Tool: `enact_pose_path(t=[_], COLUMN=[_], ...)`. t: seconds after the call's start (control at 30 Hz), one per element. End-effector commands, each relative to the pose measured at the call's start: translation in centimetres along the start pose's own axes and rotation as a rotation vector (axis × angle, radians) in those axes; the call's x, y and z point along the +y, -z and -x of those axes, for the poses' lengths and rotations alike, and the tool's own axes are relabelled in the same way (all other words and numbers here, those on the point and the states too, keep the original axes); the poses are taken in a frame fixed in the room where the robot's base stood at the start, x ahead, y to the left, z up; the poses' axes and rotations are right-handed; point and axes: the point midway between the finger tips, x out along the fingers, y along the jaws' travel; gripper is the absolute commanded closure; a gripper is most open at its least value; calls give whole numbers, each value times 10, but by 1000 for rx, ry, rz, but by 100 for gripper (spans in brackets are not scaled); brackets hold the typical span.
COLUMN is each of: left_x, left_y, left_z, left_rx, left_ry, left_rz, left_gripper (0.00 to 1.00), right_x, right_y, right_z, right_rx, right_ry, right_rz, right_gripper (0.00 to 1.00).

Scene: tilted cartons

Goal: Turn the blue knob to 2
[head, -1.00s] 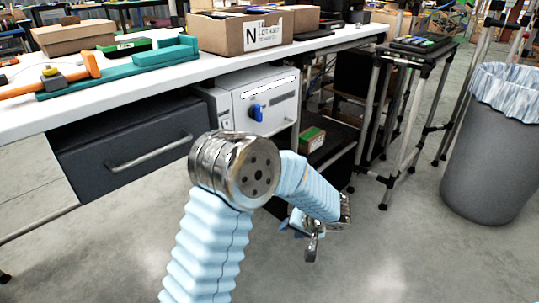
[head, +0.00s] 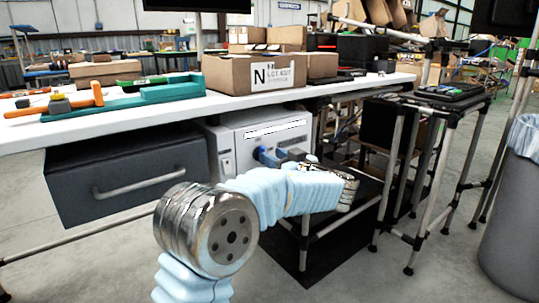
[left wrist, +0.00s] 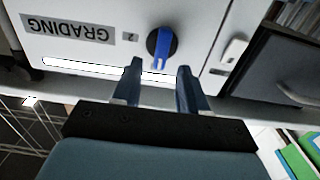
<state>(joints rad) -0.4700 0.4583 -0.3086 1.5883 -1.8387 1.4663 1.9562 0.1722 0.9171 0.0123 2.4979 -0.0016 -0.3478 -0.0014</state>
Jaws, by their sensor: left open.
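The blue knob (left wrist: 162,46) is a round dial with a bright blue bar grip, on the pale front of a box-shaped unit (head: 228,138) under the table. In the left wrist view, which looks upside down, the bar stands nearly upright in the picture. A small label (left wrist: 130,37) that looks like a 2 sits beside it. My left gripper (left wrist: 159,72) is open, its two dark blue fingers just short of the knob, with the bar's lower end near the gap between the tips. In the head view my gripper and wrist partly hide the knob.
A dark drawer (head: 130,178) with a bar handle hangs left of the unit. The white tabletop (head: 110,124) above carries a carton (head: 235,78) and a teal tool holder. A black-topped pipe-frame stand (head: 445,97) and a grey bin (head: 512,215) stand right.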

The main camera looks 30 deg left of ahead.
Motion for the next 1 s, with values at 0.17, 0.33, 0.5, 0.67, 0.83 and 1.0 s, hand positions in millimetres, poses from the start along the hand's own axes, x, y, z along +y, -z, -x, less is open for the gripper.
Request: enact_pose_path(t=[0.17,0.33,0.5,0.67,0.83,1.0], left_x=[0,0,0,0,0,0], left_y=[0,0,0,0,0,-1], left_z=[-22,-28,-28,-28,-28,-28], left_rx=[0,0,0,0,0,-1], left_ry=[1,-1,-1,-1,-1,-1], left_rz=[-2,-2,-2,-2,-2,-4], left_gripper=[57,57,57,77,100,100], right_x=[0,0,0,0,0,0], right_y=[0,0,0,0,0,0], right_z=[1,1,1,1,1,1], right_rx=[0,0,0,0,0,0], right_ry=[0,0,0,0,0,0], right_rz=[0,0,0,0,0,0], right_gripper=[57,57,57,57,57,57])
